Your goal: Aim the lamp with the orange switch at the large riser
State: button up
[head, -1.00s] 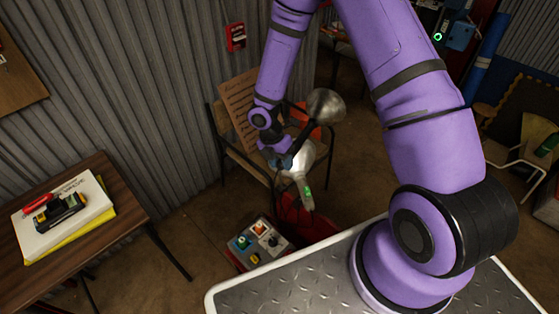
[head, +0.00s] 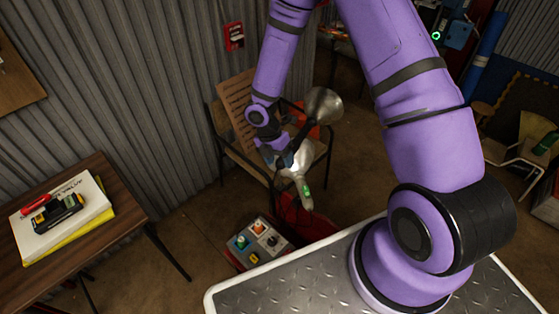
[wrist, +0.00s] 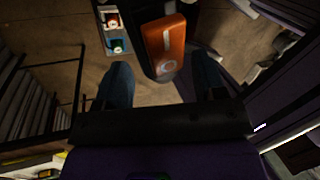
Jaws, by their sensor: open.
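A lamp with two metallic shades stands by the chair in the head view. One shade (head: 322,104) tilts up to the right, and the other (head: 297,157) hangs lower, with a green light at its tip. My gripper (head: 284,160) is at the lower shade and partly hides it. In the wrist view my gripper (wrist: 163,80) is open, with a dark finger on each side. An orange block (wrist: 165,42) with a pale strip and a round disc lies between and beyond the fingertips. I cannot tell whether it is the lamp's orange switch. I cannot identify the large riser.
A grey control box (head: 258,243) with coloured knobs stands low by a red container (head: 308,222). A chair with a wooden board (head: 237,108) is behind the lamp. A wooden table (head: 110,185) with books and a tool is at left. A metal plate (head: 290,287) is in front.

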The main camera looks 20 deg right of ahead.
jog(key=v, duration=1)
jog(key=s+d+r+m+t, duration=0.15)
jog(key=r+m, duration=0.25)
jog(key=r, duration=0.4)
jog(key=s+d+r+m+t, duration=0.1)
jog(key=s+d+r+m, duration=0.2)
jog(key=r, duration=0.4)
jog(key=s+d+r+m+t, duration=0.1)
jog(key=s+r+m, duration=0.1)
jog(key=r+m, duration=0.45)
jog(key=s+d+r+m+t+y, duration=0.1)
jog(key=s+r+m+t, duration=0.1)
jog(key=s+r+m, duration=0.4)
jog(key=s+d+r+m+t+y, duration=0.1)
jog(key=s+r+m, duration=0.5)
jog(key=s, duration=0.6)
notch_tip(320, 180, up, 2)
jog(key=shift+s+d+r+t, duration=0.1)
jog(key=shift+s+d+t, duration=0.2)
jog(key=shift+t, duration=0.55)
